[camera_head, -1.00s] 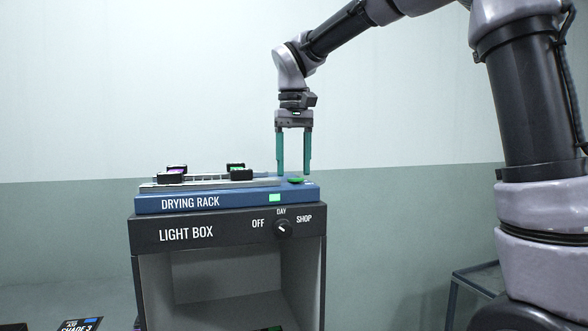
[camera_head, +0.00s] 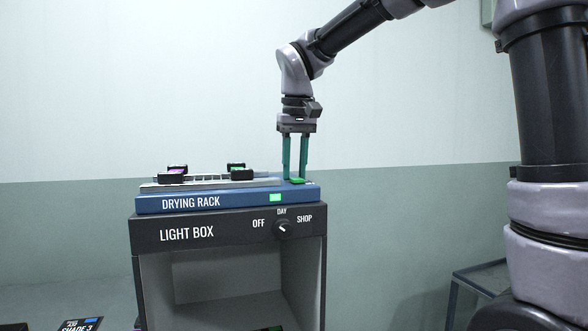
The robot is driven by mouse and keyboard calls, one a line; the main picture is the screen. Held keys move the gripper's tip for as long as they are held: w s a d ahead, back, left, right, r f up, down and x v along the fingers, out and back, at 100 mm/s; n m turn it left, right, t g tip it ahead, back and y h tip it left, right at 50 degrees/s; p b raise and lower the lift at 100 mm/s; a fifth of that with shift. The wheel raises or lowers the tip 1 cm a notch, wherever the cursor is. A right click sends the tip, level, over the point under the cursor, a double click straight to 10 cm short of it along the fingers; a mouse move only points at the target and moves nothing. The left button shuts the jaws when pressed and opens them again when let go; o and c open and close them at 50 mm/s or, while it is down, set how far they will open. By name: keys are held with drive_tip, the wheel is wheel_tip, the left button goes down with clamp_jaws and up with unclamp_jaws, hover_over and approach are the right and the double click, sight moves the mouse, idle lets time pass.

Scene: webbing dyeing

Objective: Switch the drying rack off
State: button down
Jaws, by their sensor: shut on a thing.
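The drying rack (camera_head: 235,203) is a blue slab with a pale tray on top, lying on the light box. A small green indicator (camera_head: 275,198) glows on its front edge. A green button-like control (camera_head: 297,181) sits on its top at the right end. My gripper (camera_head: 295,179) points straight down there, its two teal fingers shut on the green control, which they partly hide. I cannot tell whether the control is turned or pressed.
Two small dark clips (camera_head: 172,174) and (camera_head: 236,173) stand on the rack's tray. The light box (camera_head: 140,235) below has a dial (camera_head: 283,229) marked OFF, DAY and SHOP. A shade card (camera_head: 82,324) lies at lower left. A glass-sided stand (camera_head: 470,285) is at lower right.

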drive_tip(key=shift+s+r+t+y, duration=0.1)
drive_tip(key=shift+s+t+y, duration=0.2)
drive_tip(key=shift+t, duration=0.6)
drive_tip(key=c, duration=0.6)
unclamp_jaws()
drive_tip(key=v, duration=1)
drive_tip(key=shift+r, duration=0.35)
drive_tip(key=shift+s+d, duration=0.1)
